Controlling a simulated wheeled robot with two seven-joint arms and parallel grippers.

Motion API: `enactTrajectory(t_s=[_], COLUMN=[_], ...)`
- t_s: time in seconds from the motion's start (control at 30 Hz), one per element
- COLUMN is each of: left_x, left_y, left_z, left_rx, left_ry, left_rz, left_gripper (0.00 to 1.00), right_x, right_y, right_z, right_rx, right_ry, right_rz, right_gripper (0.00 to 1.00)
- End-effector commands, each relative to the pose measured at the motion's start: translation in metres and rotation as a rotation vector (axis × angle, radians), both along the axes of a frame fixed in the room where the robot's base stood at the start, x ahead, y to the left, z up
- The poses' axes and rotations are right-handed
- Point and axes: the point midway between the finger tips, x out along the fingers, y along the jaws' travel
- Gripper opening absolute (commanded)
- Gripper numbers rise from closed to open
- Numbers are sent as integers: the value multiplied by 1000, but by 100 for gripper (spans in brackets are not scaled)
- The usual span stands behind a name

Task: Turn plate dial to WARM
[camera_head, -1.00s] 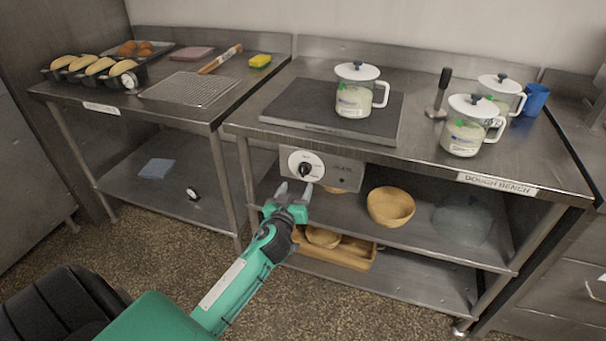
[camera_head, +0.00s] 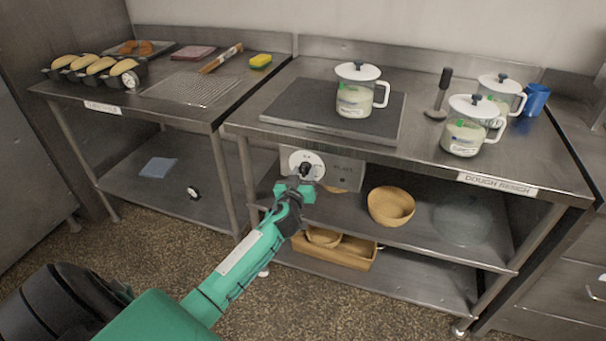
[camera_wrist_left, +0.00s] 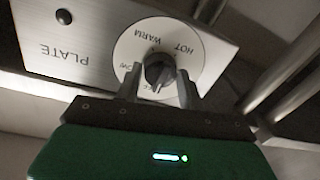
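The plate dial (camera_head: 296,158) is a white disc with a black knob (camera_head: 305,169) on the steel panel under the hot plate (camera_head: 352,127). In the left wrist view the dial (camera_wrist_left: 190,65) appears upside down, with HOT and WARM readable and other marks partly hidden. The knob (camera_wrist_left: 159,71) seems to have its pale mark towards the gripper, away from WARM. My left gripper (camera_head: 300,180) is at the dial; its fingers (camera_wrist_left: 160,85) stand either side of the knob, seemingly open with slight gaps. Contact is unclear. My right gripper is out of view.
Lidded glass jars (camera_head: 356,92) stand on the hot plate and bench. The bench edge (camera_head: 420,166) overhangs the panel. A wooden bowl (camera_head: 391,206) sits on the shelf to the right, and a wooden tray (camera_head: 335,258) lies below. The floor in front is clear.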

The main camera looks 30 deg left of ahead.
Motion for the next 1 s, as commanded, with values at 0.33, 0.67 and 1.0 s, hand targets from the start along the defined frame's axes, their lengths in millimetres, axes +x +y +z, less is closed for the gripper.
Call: enactTrajectory(t_s=[0.33,0.67,1.0], left_x=[0,0,0], left_y=[0,0,0], left_z=[0,-2,-2], left_rx=[10,155,455], left_ry=[2,37,108], left_rz=[0,0,1], left_gripper=[14,14,14], right_x=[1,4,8], right_y=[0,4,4], right_z=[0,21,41], right_rx=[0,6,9], right_ry=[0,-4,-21], right_rz=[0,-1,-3], right_gripper=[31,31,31])
